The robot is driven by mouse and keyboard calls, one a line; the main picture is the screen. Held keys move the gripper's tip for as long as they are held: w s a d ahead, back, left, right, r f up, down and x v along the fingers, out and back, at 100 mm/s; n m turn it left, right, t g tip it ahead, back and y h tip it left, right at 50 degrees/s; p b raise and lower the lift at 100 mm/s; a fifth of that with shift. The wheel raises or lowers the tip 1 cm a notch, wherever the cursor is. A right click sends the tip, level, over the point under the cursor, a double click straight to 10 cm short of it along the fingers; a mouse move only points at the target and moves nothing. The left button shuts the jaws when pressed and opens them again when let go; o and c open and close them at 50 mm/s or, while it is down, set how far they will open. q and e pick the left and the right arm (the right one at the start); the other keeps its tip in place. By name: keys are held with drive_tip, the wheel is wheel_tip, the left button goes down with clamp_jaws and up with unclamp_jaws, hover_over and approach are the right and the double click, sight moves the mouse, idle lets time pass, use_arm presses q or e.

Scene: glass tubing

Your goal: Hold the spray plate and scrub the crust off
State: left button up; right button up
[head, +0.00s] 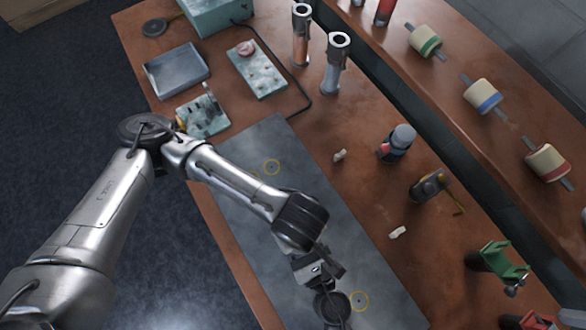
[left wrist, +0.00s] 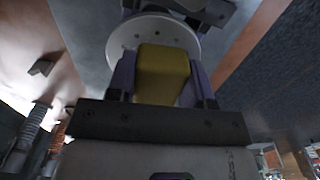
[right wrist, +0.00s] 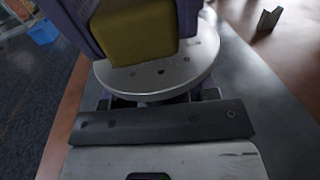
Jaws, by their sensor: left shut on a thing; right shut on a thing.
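The spray plate is a pale round metal disc with small dark holes, seen in the right wrist view (right wrist: 160,75) and the left wrist view (left wrist: 118,48). My right gripper (right wrist: 158,97) is shut on it from its far side; the grip is mostly hidden under the disc. My left gripper (left wrist: 162,78) is shut on a yellow block (left wrist: 163,66), the scrubber. The block (right wrist: 138,32) lies against or just over the plate's face; I cannot tell if they touch. No crust can be told apart from the holes. In the head view my left gripper (head: 318,268) is low centre.
A grey mat (head: 245,205) with yellow rings runs along the brown bench. A grey tray (head: 177,72), teal plates (head: 258,72) and metal cylinders (head: 335,65) stand at the back.

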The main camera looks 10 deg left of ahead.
sight(307, 249)
use_arm(q)
drive_tip(key=shift+s+d, duration=1.25)
drive_tip(key=shift+d, duration=0.15)
drive_tip(key=shift+w+a, duration=0.1)
drive_tip(key=shift+a, duration=0.15)
drive_tip(key=shift+w+a+f, duration=0.1)
drive_tip(key=shift+w+a, duration=0.95)
drive_tip(key=shift+a, duration=0.2)
drive_tip(key=shift+w+a, duration=1.05)
drive_tip(key=shift+a, duration=0.15)
drive_tip(key=shift+s+d, duration=0.5)
drive_tip(key=shift+d, duration=0.1)
drive_tip(key=shift+s+d, duration=0.25)
drive_tip(key=shift+d, duration=0.05)
drive_tip(key=shift+s+d, duration=1.45)
drive_tip(key=shift+d, duration=0.25)
wheel_tip(307, 249, up, 2)
drive_tip(key=shift+s+r, duration=0.1)
drive_tip(key=shift+r, duration=0.7)
wheel_tip(307, 249, up, 5)
drive_tip(key=shift+f, duration=0.15)
